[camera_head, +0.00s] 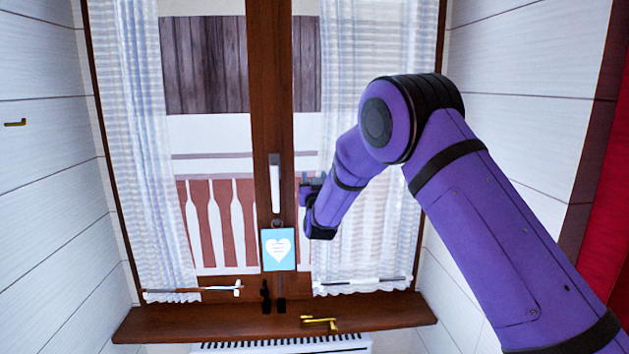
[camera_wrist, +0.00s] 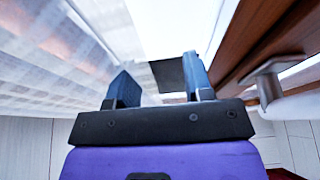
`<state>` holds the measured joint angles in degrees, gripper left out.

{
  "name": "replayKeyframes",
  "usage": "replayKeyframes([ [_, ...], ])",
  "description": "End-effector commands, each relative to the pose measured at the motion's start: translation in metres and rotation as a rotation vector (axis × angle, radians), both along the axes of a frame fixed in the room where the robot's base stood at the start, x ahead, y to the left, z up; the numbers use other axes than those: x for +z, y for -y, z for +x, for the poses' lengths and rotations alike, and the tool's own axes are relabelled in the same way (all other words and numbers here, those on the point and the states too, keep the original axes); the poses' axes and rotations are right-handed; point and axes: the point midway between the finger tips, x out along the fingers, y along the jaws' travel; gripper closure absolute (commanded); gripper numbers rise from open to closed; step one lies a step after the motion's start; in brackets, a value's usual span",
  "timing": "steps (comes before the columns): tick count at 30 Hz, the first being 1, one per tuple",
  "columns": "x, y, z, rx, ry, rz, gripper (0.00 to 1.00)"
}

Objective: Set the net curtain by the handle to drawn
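A white net curtain (camera_head: 345,100) hangs over the right part of the window, and another net curtain (camera_head: 140,120) hangs at the left. Thin bars lie along their lower hems: a left bar with a white end (camera_head: 238,288) and a right bar (camera_head: 365,281). My gripper (camera_head: 308,190) is in front of the window, near the right curtain's inner edge and just right of the white window handle (camera_head: 275,185). In the wrist view my gripper (camera_wrist: 162,80) has its fingers apart, with the net curtain (camera_wrist: 50,65) to the left. I see nothing clearly held; a dark patch shows between the fingers.
A wooden window frame (camera_wrist: 270,40) with a metal handle (camera_wrist: 268,80) is close on the right in the wrist view. A blue heart tag (camera_head: 278,250) hangs below the window handle. The wooden sill (camera_head: 180,325) carries a brass piece (camera_head: 320,322) and small dark objects (camera_head: 273,298).

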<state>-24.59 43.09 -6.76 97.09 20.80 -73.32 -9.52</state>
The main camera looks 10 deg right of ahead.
Motion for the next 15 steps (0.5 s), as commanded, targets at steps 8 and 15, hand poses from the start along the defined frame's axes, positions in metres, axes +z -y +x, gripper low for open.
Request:
replayKeyframes([
  [8, -0.002, 0.000, -0.005, 0.000, 0.000, 0.000, 0.53],
  [15, -0.016, -0.001, -0.039, 0.002, -0.002, 0.000, 0.53],
])
